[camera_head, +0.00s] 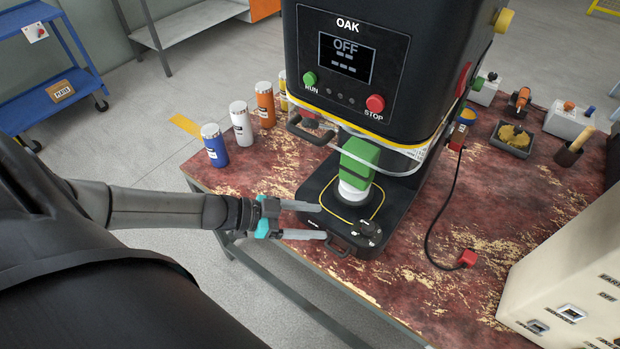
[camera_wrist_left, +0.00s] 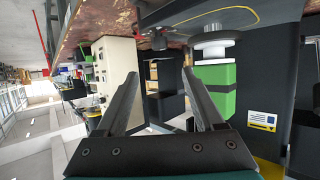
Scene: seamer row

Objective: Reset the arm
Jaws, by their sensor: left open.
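My left gripper (camera_head: 322,222) is open and empty at the front left edge of the black seamer's base (camera_head: 318,193). Its two fingers point right, toward a small dark knob or lever (camera_head: 368,229) on the base. The seamer marked OAK (camera_head: 395,95) has a screen reading OFF, a green RUN button (camera_head: 309,79) and a red STOP button (camera_head: 375,103). A green block (camera_head: 358,160) sits above a white round piece on the base. In the left wrist view the open fingers (camera_wrist_left: 165,100) frame empty space, with the green block (camera_wrist_left: 215,92) beside them. My right gripper is not in view.
Blue (camera_head: 215,146), white (camera_head: 241,124) and orange (camera_head: 265,104) cans stand on the worn red table (camera_head: 500,215) left of the seamer. A cream control box (camera_head: 570,270) stands at the right. A blue cart (camera_head: 40,85) is at the far left.

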